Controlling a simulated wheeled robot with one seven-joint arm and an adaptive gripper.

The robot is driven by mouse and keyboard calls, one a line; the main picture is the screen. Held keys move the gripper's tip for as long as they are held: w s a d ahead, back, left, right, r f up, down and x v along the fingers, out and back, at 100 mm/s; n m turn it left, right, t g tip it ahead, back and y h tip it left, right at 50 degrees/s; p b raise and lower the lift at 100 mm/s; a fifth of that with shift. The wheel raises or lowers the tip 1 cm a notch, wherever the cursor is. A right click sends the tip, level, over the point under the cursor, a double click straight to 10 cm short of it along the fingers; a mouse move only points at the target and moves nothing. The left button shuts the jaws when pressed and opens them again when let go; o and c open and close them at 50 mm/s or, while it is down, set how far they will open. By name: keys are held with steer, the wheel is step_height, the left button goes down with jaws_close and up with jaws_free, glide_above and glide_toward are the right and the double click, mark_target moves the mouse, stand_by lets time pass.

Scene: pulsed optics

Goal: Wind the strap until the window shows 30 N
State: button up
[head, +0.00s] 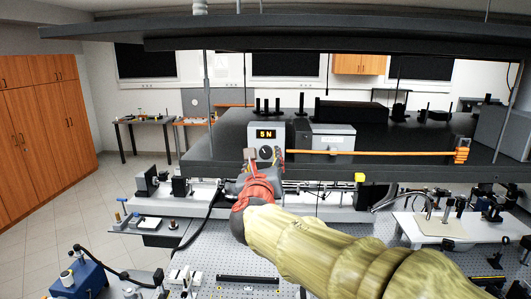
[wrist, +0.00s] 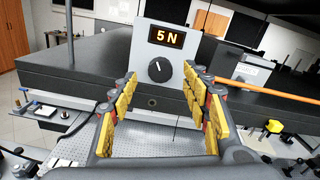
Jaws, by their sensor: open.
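A grey tensioner box (head: 266,134) stands on the edge of the dark shelf. Its window (wrist: 174,37) reads 5 N in orange digits. Below the window is a round black knob (wrist: 158,70) with a white mark near its top. An orange strap (head: 370,153) runs from the box rightward to an orange end piece (head: 462,150). My gripper (wrist: 160,77) is open and empty, its yellow-padded fingers spread to the left and right of the knob in the wrist view. I cannot tell how far the fingertips are from the box face. In the head view, my gripper (head: 265,160) is just below the knob.
A light grey box (head: 333,137) stands behind the strap, right of the tensioner. The dark shelf (head: 228,141) is bare to the left. Optics and mounts crowd the perforated table below. A dark overhead shelf (head: 300,40) spans above.

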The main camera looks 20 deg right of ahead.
mark_target(265, 152)
steer(key=shift+p+x, duration=0.4)
steer(key=shift+x, duration=1.9)
steer(key=c, duration=1.1)
steer(key=shift+c, duration=0.2)
